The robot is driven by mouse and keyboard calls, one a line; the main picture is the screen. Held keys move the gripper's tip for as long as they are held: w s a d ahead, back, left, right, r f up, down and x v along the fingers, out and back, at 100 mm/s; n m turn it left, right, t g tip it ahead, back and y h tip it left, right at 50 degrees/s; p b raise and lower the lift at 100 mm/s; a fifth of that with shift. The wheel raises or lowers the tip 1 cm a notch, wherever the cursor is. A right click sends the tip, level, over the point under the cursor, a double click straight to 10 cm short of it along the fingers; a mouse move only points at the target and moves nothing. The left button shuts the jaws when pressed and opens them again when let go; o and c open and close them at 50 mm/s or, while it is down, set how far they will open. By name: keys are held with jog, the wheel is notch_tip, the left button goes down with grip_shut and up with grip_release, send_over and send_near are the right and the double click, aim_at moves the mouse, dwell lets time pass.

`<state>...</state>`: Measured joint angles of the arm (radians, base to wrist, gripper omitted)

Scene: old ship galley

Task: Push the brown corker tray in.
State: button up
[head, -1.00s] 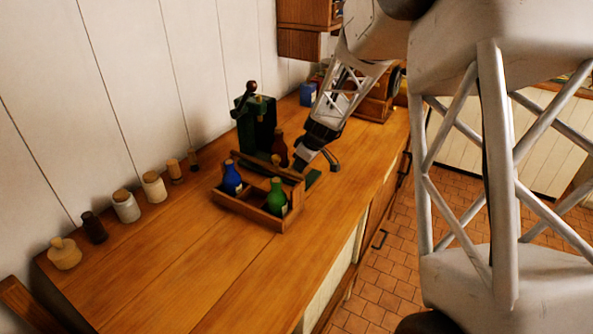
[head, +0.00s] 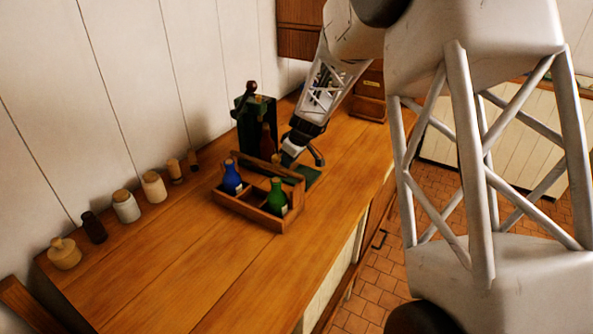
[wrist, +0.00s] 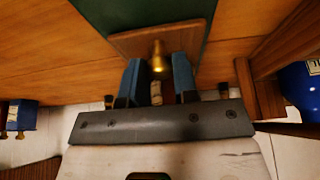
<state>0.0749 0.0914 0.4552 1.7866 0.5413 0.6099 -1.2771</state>
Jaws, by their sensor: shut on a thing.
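The green corker (head: 250,125) with its dark lever stands against the wall side of the counter. A brown bottle (head: 267,140) stands upright close in front of it. In the wrist view, the brown wooden tray front (wrist: 125,43) has a brass knob (wrist: 158,57) sticking out towards me. My gripper's two blue fingers (wrist: 157,88) lie on either side of the knob, shut on it. In the head view my gripper (head: 290,153) is low at the corker's right, behind the bottle carrier. The tray is mostly hidden there by my gripper and the carrier.
A wooden bottle carrier (head: 243,213) holds a blue bottle (head: 232,178) and a green bottle (head: 277,196), just in front of my gripper. Several jars line the wall. The front of the counter is clear.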

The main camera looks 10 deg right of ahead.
jog(key=shift+w+a, duration=0.85)
jog(key=shift+w, duration=0.05)
jog(key=o, duration=0.9)
jog(key=shift+r, duration=0.15)
jog(key=shift+r, duration=3.35)
